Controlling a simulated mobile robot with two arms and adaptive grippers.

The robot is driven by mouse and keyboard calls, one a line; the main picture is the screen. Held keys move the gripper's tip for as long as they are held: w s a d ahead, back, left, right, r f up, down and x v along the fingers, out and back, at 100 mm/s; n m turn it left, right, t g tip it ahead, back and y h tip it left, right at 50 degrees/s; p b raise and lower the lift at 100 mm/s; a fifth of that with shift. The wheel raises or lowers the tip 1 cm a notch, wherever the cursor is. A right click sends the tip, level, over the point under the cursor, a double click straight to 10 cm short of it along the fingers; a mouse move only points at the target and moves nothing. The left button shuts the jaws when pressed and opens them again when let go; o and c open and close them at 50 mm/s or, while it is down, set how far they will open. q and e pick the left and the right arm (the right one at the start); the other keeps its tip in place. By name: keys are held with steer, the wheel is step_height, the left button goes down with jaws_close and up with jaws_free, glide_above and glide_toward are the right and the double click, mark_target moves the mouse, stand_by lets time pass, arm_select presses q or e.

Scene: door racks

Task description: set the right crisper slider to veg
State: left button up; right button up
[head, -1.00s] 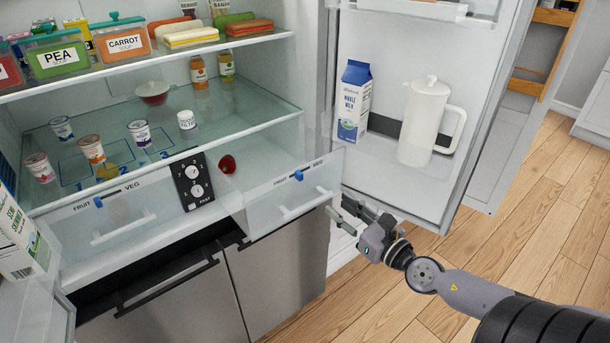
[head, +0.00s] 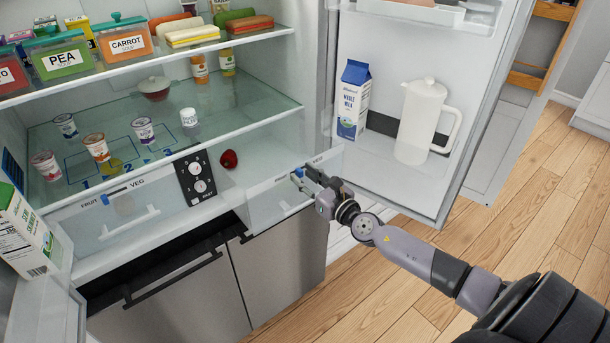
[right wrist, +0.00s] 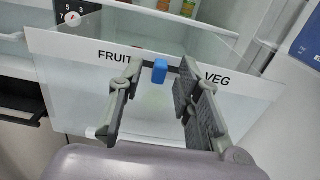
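The right crisper drawer (head: 262,207) is pulled out partway. Its blue slider (right wrist: 160,71) sits on a short dark track between the FRUIT label on the left and the VEG label on the right, nearer FRUIT in the right wrist view. My right gripper (right wrist: 161,80) is open at the drawer front, its two fingers on either side of the slider with gaps visible. The left finger partly covers the FRUIT label and the left end of the track. In the head view the right gripper (head: 304,177) largely hides the slider. My left gripper is not in view.
The left crisper drawer (head: 75,232) is in, its own slider (head: 104,199) near FRUIT. A dial panel (head: 196,180) stands between the drawers. The open fridge door (head: 385,180), holding a milk carton (head: 353,98) and a pitcher (head: 420,120), is close right of my gripper.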

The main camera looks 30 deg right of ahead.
steer(key=shift+w, duration=0.2)
jaws_close()
stand_by(0.3)
stand_by(0.5)
